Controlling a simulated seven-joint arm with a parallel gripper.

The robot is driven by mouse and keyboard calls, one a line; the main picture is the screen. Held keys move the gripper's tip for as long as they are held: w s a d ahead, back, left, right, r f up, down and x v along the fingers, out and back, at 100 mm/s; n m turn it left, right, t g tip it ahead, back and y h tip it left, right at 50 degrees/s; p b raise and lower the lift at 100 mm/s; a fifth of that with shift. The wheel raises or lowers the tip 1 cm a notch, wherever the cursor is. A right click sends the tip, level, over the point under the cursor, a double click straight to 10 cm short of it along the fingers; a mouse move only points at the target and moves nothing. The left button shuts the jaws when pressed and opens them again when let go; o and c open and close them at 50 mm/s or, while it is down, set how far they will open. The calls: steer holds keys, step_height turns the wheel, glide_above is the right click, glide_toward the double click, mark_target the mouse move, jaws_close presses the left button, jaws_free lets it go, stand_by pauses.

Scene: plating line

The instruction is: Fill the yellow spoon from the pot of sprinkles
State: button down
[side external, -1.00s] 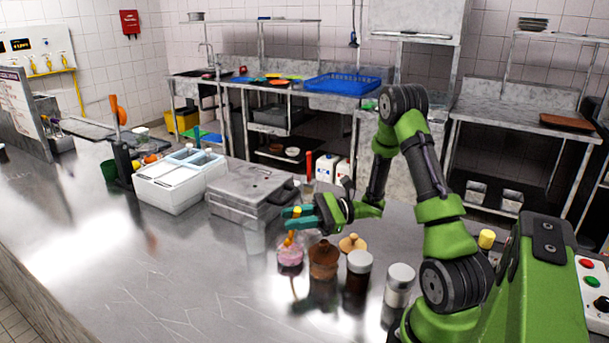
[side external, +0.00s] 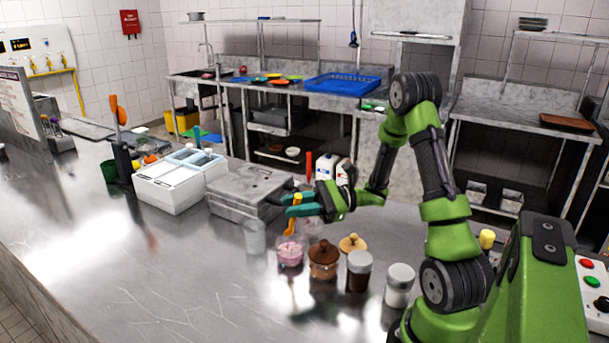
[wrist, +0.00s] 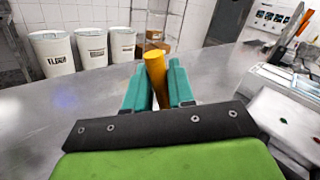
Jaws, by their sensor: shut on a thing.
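In the side view my gripper (side external: 303,204) is shut on the yellow spoon (side external: 292,224), just above the pot of sprinkles. The spoon hangs down, slightly tilted, with its lower end at about the pot's mouth; I cannot tell whether it is just inside or above the rim. The pot (side external: 290,254) is a small clear jar with pink contents, standing on the steel counter. In the wrist view the teal fingers of my gripper (wrist: 157,88) hold the spoon's handle (wrist: 156,70) between them. What lies in the spoon's bowl cannot be made out.
A brown lidded jar (side external: 324,259), a dark jar with a white lid (side external: 359,271) and a white-lidded jar (side external: 399,285) stand right of the pot. A clear container (side external: 254,237) stands left. A steel box (side external: 245,190) is behind. The counter's front left is clear.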

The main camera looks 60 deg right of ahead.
steer(key=shift+r, duration=2.75)
